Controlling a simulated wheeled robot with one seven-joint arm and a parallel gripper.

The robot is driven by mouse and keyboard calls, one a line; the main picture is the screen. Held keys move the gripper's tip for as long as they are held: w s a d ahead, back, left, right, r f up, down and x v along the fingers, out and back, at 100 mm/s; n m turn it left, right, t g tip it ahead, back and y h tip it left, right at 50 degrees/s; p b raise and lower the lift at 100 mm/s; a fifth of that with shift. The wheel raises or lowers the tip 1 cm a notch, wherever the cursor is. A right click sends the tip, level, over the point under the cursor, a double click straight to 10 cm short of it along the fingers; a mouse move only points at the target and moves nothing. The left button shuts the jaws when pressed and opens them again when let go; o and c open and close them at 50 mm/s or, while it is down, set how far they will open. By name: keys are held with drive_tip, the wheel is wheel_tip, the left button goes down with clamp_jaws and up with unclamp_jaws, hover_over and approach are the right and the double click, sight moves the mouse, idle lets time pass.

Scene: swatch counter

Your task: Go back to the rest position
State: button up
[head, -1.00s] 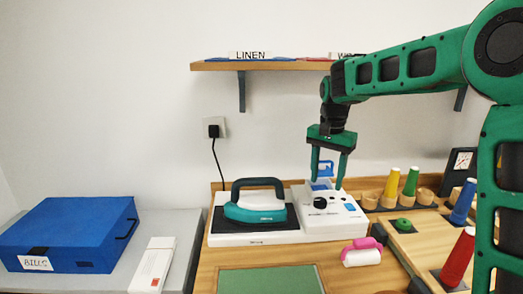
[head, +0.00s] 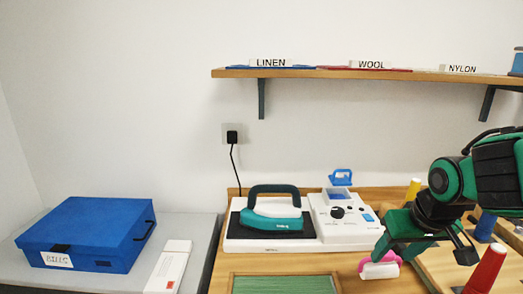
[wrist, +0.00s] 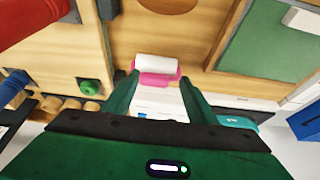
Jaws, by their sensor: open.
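My green gripper (head: 420,254) is at the right of the head view, tilted and empty, with its fingers apart. It appears above the wooden counter, near a pink and white roller-like item (head: 380,268). In the wrist view the two green fingers (wrist: 159,84) are spread, and the pink and white item (wrist: 156,66) shows beyond and between their tips, lying on the counter. Nothing is held. No marker of a rest position shows.
A teal iron (head: 272,218) stands on a white station with a control box (head: 350,237) beside it. Thread cones, one red (head: 487,268), stand at the right near my arm. A blue box (head: 88,234) sits on the grey side table. A shelf (head: 370,73) runs above.

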drive_tip(key=s+d+f+m+g, duration=0.1)
drive_tip(key=s+d+m+g, duration=0.1)
drive_tip(key=s+d, duration=0.3)
drive_tip(key=s+d+f+m+g, duration=0.1)
drive_tip(key=s+d+m, duration=0.3)
drive_tip(key=s, duration=0.8)
drive_tip(key=shift+d+g, duration=0.7)
drive_tip(key=shift+d, duration=0.4)
